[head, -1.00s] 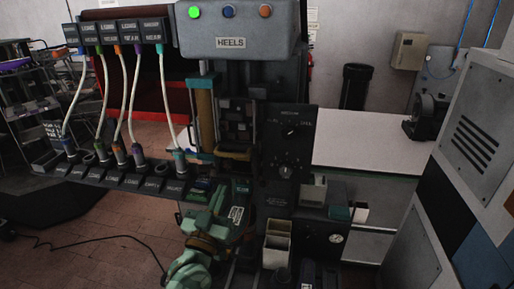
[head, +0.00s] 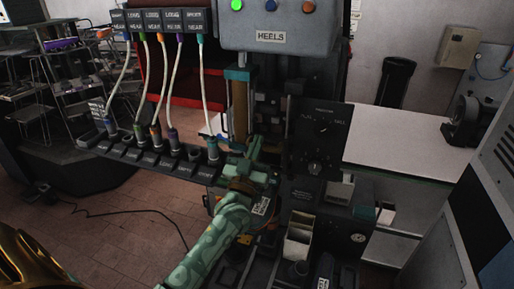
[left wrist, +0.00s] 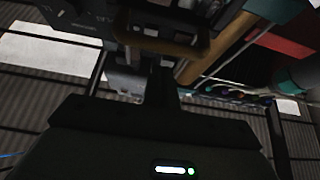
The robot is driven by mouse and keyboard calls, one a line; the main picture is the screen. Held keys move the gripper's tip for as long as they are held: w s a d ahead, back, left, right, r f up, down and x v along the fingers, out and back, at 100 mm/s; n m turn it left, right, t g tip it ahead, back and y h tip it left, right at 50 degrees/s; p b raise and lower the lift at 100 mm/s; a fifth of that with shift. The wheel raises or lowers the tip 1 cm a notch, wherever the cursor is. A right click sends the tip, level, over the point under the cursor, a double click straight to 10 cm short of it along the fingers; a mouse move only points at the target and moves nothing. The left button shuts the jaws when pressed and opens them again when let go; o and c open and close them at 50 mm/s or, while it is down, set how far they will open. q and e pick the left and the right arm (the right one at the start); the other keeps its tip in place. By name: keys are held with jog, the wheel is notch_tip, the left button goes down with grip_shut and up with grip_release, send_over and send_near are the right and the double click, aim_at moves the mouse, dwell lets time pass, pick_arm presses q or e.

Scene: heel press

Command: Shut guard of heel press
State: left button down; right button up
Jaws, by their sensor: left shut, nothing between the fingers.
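The heel press (head: 270,25) has a grey head with a HEELS plate and stands at the upper centre of the head view. A tall amber-brown panel with a teal top, which looks like its guard (head: 240,108), stands upright at the left of the press opening. How far it is open I cannot tell. My left gripper (head: 257,150) is at the foot of this panel, partly hidden by my green arm. In the left wrist view its dark fingers (left wrist: 160,85) are together and empty, close under a brown bar (left wrist: 205,45). Contact is unclear. My right gripper is out of view.
A dark rail (head: 150,160) with several cabled plugs runs left of the press. A black dial panel (head: 320,130) and small bins (head: 298,240) sit at its right and front. A white counter (head: 400,140) lies beyond. A cable (head: 130,213) crosses the floor.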

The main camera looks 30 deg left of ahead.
aim_at(264, 158)
pick_arm(q)
jog(key=shift+w+f, duration=0.2)
jog(key=shift+f, duration=0.65)
notch_tip(264, 158, down, 7)
jog(key=b, duration=0.5)
